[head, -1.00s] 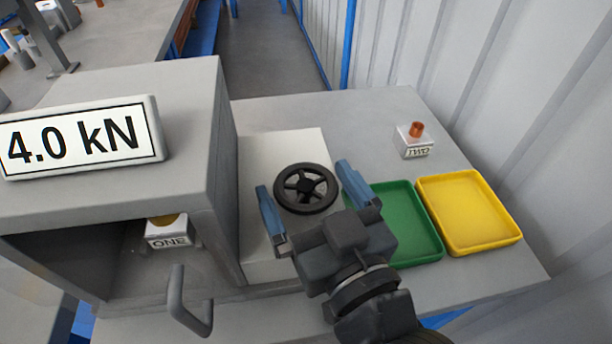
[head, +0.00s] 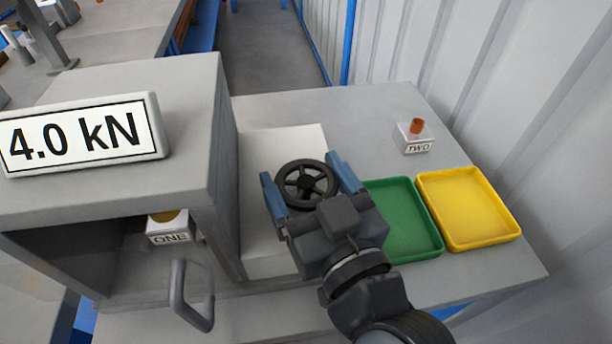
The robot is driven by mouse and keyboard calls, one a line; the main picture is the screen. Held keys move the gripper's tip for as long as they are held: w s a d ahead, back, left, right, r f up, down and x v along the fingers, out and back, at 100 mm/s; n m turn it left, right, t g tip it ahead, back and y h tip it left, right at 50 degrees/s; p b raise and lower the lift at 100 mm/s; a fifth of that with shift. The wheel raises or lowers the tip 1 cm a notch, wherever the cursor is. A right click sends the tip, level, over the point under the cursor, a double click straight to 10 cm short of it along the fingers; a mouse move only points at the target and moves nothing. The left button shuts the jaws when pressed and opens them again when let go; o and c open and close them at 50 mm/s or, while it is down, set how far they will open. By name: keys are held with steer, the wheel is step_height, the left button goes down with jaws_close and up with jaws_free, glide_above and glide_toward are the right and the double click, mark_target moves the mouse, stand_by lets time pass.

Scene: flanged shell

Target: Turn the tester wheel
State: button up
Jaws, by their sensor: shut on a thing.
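The black spoked tester wheel (head: 307,184) lies flat on the white block beside the grey tester housing (head: 160,90). My gripper (head: 302,179) is shut on the wheel, with one blue finger at its left rim and the other at its right rim. The gripper body hides the near edge of the wheel. The tester's display (head: 82,136) reads "4.0 kN". A block labelled ONE (head: 169,232) with a yellowish top sits inside the tester's opening.
A green tray (head: 405,225) and a yellow tray (head: 468,208) lie right of my gripper. A block labelled TWO (head: 414,137) with an orange-brown piece stands behind them. A grey handle (head: 190,300) juts out in front of the tester. A corrugated wall bounds the right.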

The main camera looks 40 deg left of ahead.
steer(key=shift+f+g+b, duration=0.15)
steer(key=shift+g+b, duration=0.15)
steer(key=shift+b, duration=0.4)
steer(key=shift+w+f+n+g+y+b, duration=0.15)
steer(key=shift+n+g+y+b, duration=0.35)
steer(key=shift+b, duration=0.75)
steer(key=n+g+b, duration=0.1)
steer(key=g+b, duration=0.1)
steer(key=b, duration=0.1)
steer(key=shift+n, duration=0.3)
steer(key=shift+r+n+g+y+b, duration=0.3)
steer(key=shift+n+g+b, duration=0.15)
steer(key=shift+g, duration=0.15)
steer(key=o, duration=0.9)
steer(key=shift+d, duration=0.15)
steer(key=d, duration=0.2)
steer(key=s+d, duration=0.1)
steer(key=d, duration=0.4)
steer(key=shift+s+d, duration=0.2)
steer(key=shift+s, duration=0.15)
